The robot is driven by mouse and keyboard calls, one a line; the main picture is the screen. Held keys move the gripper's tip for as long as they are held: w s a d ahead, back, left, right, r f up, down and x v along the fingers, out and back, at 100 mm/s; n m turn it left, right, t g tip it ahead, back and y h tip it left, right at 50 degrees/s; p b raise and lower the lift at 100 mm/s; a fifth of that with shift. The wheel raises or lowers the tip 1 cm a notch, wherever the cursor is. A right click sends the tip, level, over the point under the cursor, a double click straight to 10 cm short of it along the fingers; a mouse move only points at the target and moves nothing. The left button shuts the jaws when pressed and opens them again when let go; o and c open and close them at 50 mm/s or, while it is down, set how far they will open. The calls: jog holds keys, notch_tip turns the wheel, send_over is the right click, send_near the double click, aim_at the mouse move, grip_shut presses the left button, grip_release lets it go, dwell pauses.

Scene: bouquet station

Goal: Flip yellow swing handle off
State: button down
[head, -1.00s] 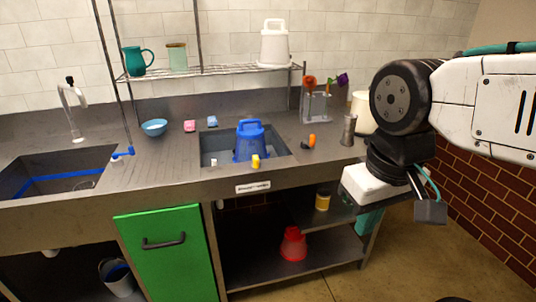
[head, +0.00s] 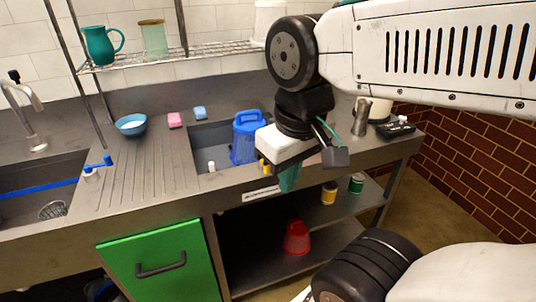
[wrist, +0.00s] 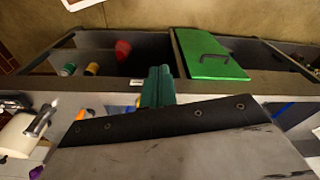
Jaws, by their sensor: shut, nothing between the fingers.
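The yellow swing handle (head: 265,166) is a small yellow piece at the front edge of the sunken basin (head: 206,187), in front of the blue jug. It is partly covered by my gripper, and its exact angle cannot be told. My gripper (head: 288,180) has teal fingers pointing down, just right of the yellow handle in the head view. The fingers are together and empty. Whether they touch the handle cannot be told. In the wrist view my gripper (wrist: 157,88) shows as shut teal fingers over the counter's front edge; the yellow handle is not clearly visible there.
A blue jug (head: 246,140) stands in the basin. A small white fitting (head: 212,167) is left of the yellow handle. A blue lever (head: 107,160) sits by the left sink. Below are a green door (head: 160,262) and a red bucket (head: 296,238).

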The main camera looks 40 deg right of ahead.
jog(key=w+d+m+g+y, duration=0.2)
jog(key=w+d+m+y, duration=0.2)
jog(key=w+d+m, duration=0.55)
jog(key=w+d+f+m+t+y, duration=0.1)
jog(key=w+d+f+m+y, duration=0.1)
jog(key=d+m, duration=0.4)
jog(key=w+d+f+m+t+y, duration=0.2)
jog(key=w+d+f+m, duration=0.3)
jog(key=d, duration=0.5)
jog(key=shift+d+f+m+y, duration=0.2)
jog(key=shift+f+m+y, duration=0.1)
jog(key=shift+f+m, duration=0.25)
jog(key=shift+w, duration=0.15)
